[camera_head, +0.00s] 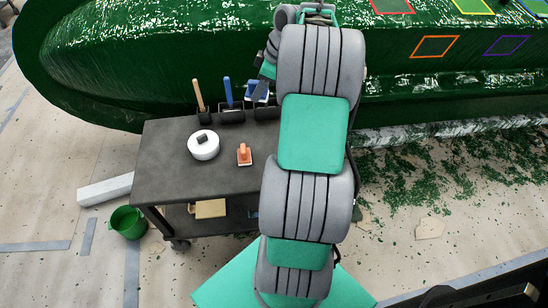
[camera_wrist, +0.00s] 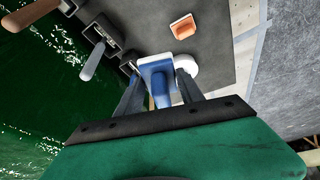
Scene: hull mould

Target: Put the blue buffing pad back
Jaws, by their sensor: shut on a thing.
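The blue buffing pad (camera_wrist: 157,68) has a pale-edged flat base and a blue handle. My gripper (camera_wrist: 160,90) is shut on its handle, with a finger on each side. In the head view the pad (camera_head: 259,91) shows beside my gripper (camera_head: 264,80), at the cart's back edge. It appears above the right-hand black holder (camera_head: 264,112), partly hidden by my arm. In the wrist view this holder (camera_wrist: 128,64) lies just left of the pad. The pad looks apart from the holder, but the exact gap cannot be told.
The dark cart (camera_head: 170,160) carries a white round container (camera_head: 203,148) and an orange pad (camera_head: 244,155). Two other holders hold a wooden-handled tool (camera_head: 199,95) and a blue-handled tool (camera_head: 228,92). The green hull (camera_head: 150,60) stands close behind. A green bucket (camera_head: 128,222) is on the floor.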

